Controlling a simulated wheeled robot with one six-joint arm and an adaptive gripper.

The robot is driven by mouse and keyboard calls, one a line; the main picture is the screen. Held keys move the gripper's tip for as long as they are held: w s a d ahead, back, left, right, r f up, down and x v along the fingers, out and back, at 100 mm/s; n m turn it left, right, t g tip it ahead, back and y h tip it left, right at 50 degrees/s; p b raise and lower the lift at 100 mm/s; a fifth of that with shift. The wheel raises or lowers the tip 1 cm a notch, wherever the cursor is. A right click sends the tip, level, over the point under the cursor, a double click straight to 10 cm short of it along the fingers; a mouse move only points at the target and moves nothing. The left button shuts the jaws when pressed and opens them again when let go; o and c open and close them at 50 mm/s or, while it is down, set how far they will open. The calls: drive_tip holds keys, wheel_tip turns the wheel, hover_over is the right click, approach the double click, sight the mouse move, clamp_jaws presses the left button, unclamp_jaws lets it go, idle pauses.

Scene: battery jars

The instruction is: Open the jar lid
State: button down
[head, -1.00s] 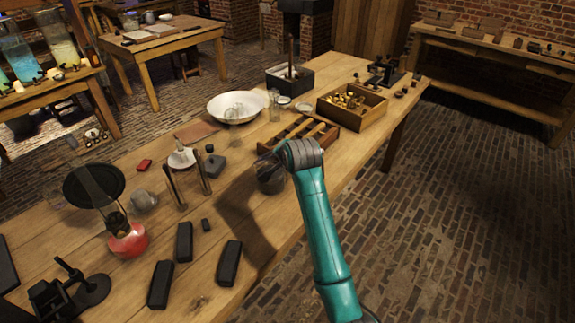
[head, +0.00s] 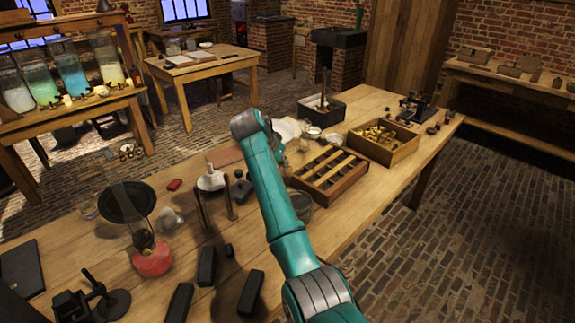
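A clear glass jar (head: 301,205) stands on the long wooden table, partly covered by my teal arm. I cannot make out whether a lid sits on it. Several tall glass jars with coloured liquid stand on the bench at the left, among them a green one (head: 41,84) and a blue one (head: 71,72). My arm reaches up from the lower right across the table. Its far joint is above the table, near the white dish. My gripper is hidden behind the arm, so its fingers do not show.
A slotted wooden rack (head: 328,174) and a wooden box of brass parts (head: 383,142) lie right of my arm. A flask of red liquid (head: 152,260), a black disc (head: 126,202) and dark blocks (head: 207,266) are at the left front. Brick floor lies open at the right.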

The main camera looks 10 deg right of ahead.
drive_tip(key=shift+w+a+f, duration=0.1)
drive_tip(key=shift+w+a, duration=0.5)
drive_tip(key=shift+a, duration=0.05)
drive_tip(key=c, duration=1.3)
unclamp_jaws()
drive_tip(key=shift+a, duration=0.1)
drive_tip(key=v, duration=1.2)
